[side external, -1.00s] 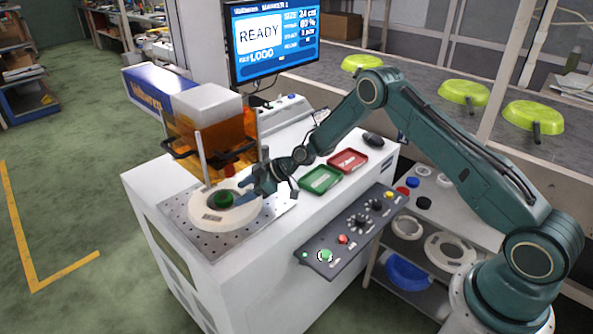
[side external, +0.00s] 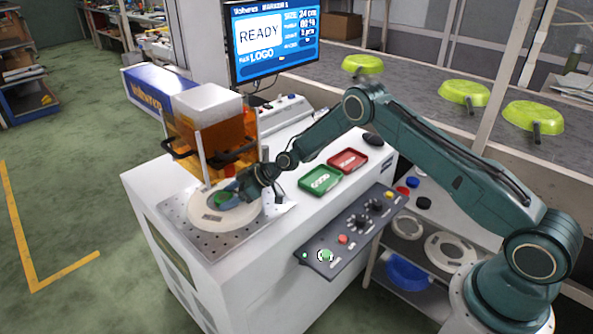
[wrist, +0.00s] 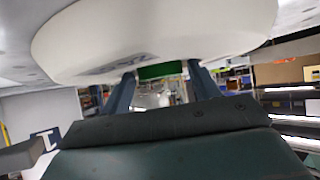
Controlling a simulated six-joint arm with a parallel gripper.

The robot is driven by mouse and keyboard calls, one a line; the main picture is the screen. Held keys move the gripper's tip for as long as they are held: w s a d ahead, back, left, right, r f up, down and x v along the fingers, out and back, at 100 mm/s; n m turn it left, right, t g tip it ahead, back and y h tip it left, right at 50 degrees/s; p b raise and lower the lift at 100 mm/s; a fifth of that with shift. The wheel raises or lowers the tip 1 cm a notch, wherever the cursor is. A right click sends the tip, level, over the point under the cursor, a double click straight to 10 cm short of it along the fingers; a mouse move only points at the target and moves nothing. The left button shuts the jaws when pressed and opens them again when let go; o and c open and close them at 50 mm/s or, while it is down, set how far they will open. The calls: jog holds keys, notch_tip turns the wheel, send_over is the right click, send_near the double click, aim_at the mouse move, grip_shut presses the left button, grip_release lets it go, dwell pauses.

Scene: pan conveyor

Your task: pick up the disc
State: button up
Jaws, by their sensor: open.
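The green disc (side external: 221,198) sits at the middle of a round white fixture (side external: 208,222) on the marking machine's perforated plate. My gripper (side external: 238,194) is low over the fixture at the disc's right side, and its fingers partly cover the disc in the side view. In the wrist view the disc shows as a green band (wrist: 160,71) between the two open fingertips (wrist: 161,76), with the white fixture (wrist: 155,38) filling the top. One finger lies on each side of the disc; whether either touches it I cannot tell.
The orange marker head (side external: 208,130) and its post stand close behind the fixture. A green tray (side external: 320,180) and a red tray (side external: 348,161) lie to the right, with a control panel (side external: 350,232) in front. Green pans (side external: 463,93) stand on the conveyor behind.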

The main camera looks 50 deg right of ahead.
jog(key=c, duration=0.8)
jog(key=shift+r, duration=0.15)
jog(key=shift+r, duration=0.8)
jog(key=s+d, duration=1.2)
jog(key=shift+s+d+f, duration=0.15)
jog(key=shift+s+d, duration=0.25)
